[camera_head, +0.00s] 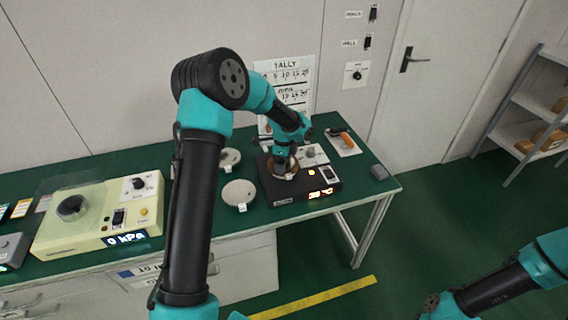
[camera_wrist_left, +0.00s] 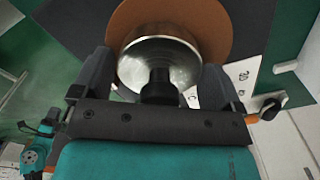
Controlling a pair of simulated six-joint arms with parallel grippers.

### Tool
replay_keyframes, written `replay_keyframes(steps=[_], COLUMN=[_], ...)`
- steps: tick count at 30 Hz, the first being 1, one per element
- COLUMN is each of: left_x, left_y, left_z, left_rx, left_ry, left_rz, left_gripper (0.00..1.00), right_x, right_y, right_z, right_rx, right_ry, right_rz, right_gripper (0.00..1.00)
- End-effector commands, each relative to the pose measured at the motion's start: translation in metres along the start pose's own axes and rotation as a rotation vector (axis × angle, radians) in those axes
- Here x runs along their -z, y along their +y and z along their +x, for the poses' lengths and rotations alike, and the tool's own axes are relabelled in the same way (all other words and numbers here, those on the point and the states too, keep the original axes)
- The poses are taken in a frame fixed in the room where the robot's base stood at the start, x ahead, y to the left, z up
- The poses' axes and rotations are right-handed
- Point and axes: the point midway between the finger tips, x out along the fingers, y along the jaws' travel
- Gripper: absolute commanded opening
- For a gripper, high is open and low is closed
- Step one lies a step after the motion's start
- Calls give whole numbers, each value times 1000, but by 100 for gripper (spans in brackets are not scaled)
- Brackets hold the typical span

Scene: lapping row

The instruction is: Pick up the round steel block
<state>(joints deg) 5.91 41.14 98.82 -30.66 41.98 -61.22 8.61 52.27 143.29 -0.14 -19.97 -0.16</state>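The round steel block (camera_wrist_left: 140,64) is a shiny disc with a black knob on top. In the left wrist view it sits over a brown round plate (camera_wrist_left: 215,22). My left gripper (camera_wrist_left: 160,68) has one finger on each side of the block, very close to its edge; whether they press on it I cannot tell. In the head view my left gripper (camera_head: 284,160) points down over the plate on a black device (camera_head: 308,196) with lit digits, and mostly hides the block. My right arm shows at the lower right of the head view; its gripper fingers do not show.
White round dishes (camera_head: 238,193) stand left of the device on the green table. A cream pressure unit (camera_head: 92,220) stands at the left. An orange-handled tool (camera_head: 341,133) lies behind the device on a white sheet, and a grey block (camera_head: 379,172) sits near the right edge.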

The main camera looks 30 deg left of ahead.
Motion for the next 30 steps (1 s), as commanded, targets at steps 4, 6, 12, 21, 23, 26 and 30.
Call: replay_keyframes(steps=[4,6,12,21,23,26,30], left_x=[0,0,0,0,0,0,0], left_y=[0,0,0,-1,-1,-1,-1], left_z=[0,0,0,-2,-2,-2,-4], left_rx=[0,0,0,3,3,3,3], left_ry=[0,0,0,0,0,0,0], left_rz=[0,0,0,0,0,0,0], left_gripper=[78,71,52,23,19,19,19], right_x=[0,0,0,0,0,0,0], right_y=[0,0,0,0,0,0,0], right_z=[0,0,0,0,0,0,0], right_rx=[0,0,0,0,0,0,0], right_ry=[0,0,0,0,0,0,0], right_rz=[0,0,0,0,0,0,0], right_gripper=[43,43,43,43,43,43,43])
